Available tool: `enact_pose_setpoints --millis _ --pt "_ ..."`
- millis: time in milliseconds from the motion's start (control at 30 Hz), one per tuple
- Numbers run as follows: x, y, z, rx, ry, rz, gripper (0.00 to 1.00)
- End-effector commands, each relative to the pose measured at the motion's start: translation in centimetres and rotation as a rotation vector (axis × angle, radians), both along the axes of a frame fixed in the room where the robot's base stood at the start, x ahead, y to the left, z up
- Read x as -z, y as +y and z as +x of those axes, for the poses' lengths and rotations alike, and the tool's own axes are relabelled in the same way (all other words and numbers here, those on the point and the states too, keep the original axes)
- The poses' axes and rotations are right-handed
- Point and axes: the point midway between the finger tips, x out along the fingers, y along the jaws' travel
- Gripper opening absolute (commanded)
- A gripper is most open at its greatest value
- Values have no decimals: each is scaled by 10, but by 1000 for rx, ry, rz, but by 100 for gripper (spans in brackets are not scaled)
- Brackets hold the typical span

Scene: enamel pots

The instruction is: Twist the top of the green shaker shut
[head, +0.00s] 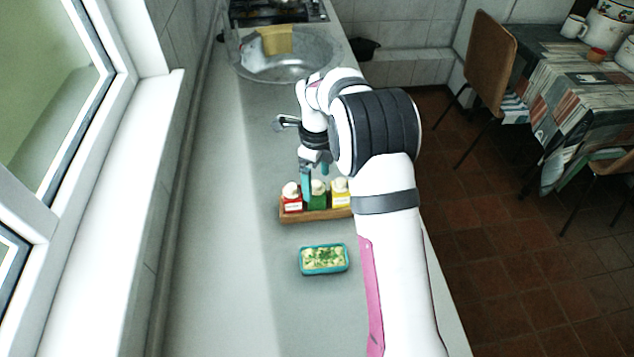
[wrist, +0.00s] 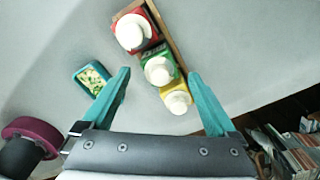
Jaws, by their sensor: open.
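The green shaker (head: 317,201) stands in the middle of a wooden holder (head: 300,218), between a red shaker (head: 292,206) and a yellow shaker (head: 341,200). It has a white, rounded top, which also shows in the wrist view (wrist: 158,71). Whether the top sits tight cannot be told. My gripper (head: 316,183) is open with teal fingers pointing down close to the green shaker. In the wrist view the two fingers lie apart on either side of the green shaker's top, with nothing held. Contact with the shakers cannot be made out.
A teal dish of food (head: 324,259) lies in front of the holder. A sink basin (head: 285,72) is at the back of the counter (head: 225,260). The window is at left, and the counter's edge drops to the floor at right. The counter left of the holder is clear.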

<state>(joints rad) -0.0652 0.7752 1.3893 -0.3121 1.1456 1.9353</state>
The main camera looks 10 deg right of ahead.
Motion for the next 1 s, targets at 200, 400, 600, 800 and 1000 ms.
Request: enact_pose_setpoints --millis 200,400,600,800,1000 --pt "0 0 0 -1 0 0 92" --pt "-4 0 0 -1 -1 0 92" --pt "-31 0 1 -1 -3 0 92" --pt "-59 0 1 -1 -2 0 92" --pt "-71 0 0 -1 -1 1 92"
